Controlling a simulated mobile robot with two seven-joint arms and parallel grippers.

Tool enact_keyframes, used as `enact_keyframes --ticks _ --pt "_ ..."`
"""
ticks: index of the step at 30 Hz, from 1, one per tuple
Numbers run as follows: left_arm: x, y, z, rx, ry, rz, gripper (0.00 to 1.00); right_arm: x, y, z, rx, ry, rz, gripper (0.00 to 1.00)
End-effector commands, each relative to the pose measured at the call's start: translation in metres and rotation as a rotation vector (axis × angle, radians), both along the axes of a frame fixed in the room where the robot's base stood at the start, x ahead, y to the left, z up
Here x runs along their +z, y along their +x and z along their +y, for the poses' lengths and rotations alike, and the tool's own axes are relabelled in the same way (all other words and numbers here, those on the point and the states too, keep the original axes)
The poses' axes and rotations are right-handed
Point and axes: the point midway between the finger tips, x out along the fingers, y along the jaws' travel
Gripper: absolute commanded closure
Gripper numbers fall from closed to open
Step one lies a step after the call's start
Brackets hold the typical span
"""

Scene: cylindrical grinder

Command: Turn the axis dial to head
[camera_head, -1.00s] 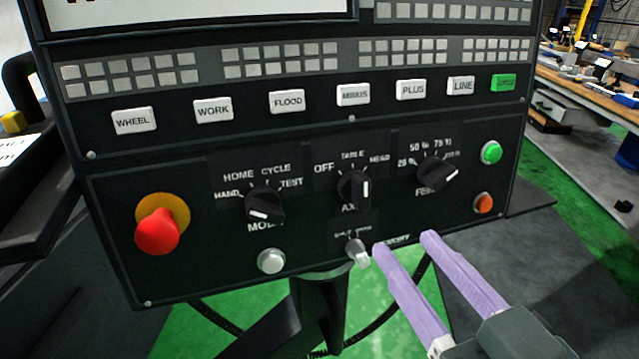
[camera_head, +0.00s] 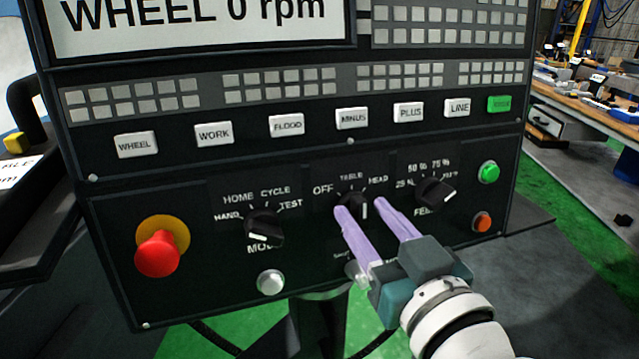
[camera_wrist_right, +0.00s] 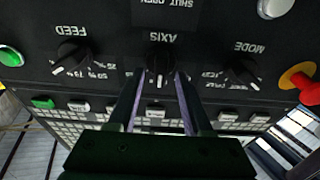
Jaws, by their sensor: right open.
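The axis dial (camera_head: 357,207) is a black knob with a white mark, on the dark control panel under the labels OFF, TABLE and HEAD. I cannot tell which label it points to. My right gripper (camera_head: 364,204) is open, with one lilac finger on each side of the dial. The fingers partly hide the knob and cover the AXIS label in the head view. In the right wrist view the panel is upside down, and the axis dial (camera_wrist_right: 159,62) sits between the fingertips (camera_wrist_right: 158,76). Contact is not clear. My left gripper is out of view.
The mode dial (camera_head: 263,224) is left of the axis dial and the feed dial (camera_head: 436,191) is right of it. A red emergency stop (camera_head: 158,252) sticks out at the far left. A silver button (camera_head: 271,282) and a small key switch (camera_head: 357,273) sit below.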

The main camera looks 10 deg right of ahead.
Motion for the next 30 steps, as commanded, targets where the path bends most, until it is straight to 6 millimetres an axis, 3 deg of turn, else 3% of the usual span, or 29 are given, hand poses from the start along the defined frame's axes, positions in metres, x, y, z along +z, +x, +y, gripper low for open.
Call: enact_keyframes --ticks 2,15,30 --pt "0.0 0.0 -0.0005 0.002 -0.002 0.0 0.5 0.0 -0.0002 0.0001 0.0 0.0 0.0 0.52" --pt "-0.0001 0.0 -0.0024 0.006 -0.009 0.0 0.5 -0.0001 -0.0004 0.0 0.0 0.0 0.0 1.0" --pt "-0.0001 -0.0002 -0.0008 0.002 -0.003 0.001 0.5 0.0001 -0.0004 0.0001 -0.002 0.013 0.001 1.0"
